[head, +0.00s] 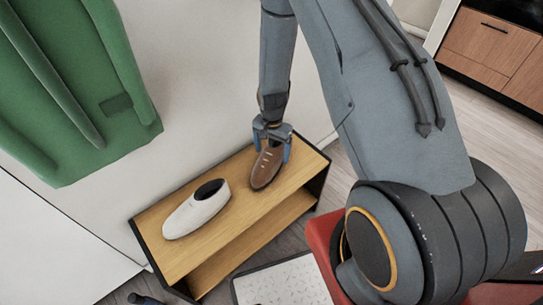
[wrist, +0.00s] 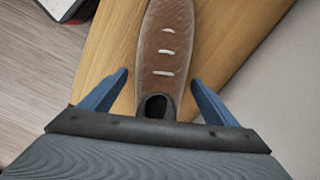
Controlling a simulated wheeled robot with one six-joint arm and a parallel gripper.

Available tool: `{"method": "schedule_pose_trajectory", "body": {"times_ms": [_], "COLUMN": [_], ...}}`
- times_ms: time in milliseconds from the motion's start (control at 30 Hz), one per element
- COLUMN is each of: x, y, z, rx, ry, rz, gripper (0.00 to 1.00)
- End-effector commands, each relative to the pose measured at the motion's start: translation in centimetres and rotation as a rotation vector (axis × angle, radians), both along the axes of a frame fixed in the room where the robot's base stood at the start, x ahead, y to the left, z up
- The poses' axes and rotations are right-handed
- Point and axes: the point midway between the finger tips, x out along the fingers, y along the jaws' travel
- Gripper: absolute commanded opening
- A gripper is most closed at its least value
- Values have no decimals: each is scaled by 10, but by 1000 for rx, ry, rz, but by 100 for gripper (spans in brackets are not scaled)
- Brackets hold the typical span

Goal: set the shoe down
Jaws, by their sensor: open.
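A brown shoe (head: 266,168) with pale lace bars stands upright on the top of a wooden bench (head: 157,217), near its right end. It also shows in the wrist view (wrist: 165,50), its heel opening toward me. My gripper (head: 272,138) is above the shoe's heel end. In the wrist view my gripper (wrist: 160,92) is open, its blue fingers on either side of the shoe with a gap on both sides. A white shoe (head: 197,211) stands on the same bench, left of the brown one.
A green garment (head: 75,85) hangs on the wall above the bench's left. A pale speckled mat or tray (head: 285,283) lies on the floor in front. Wooden cabinets (head: 490,45) stand at the upper right. Bare bench top lies between the shoes.

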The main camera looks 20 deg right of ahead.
Motion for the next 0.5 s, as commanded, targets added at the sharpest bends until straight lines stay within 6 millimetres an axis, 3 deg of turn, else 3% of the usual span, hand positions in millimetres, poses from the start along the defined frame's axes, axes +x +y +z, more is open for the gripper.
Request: {"method": "schedule_pose_trajectory", "body": {"times_ms": [300, 500], "x": [1, 0], "y": [0, 0], "z": [63, 85], "rx": [0, 0], "ry": [-3, -1], "rz": [0, 0], "gripper": [82, 82]}}
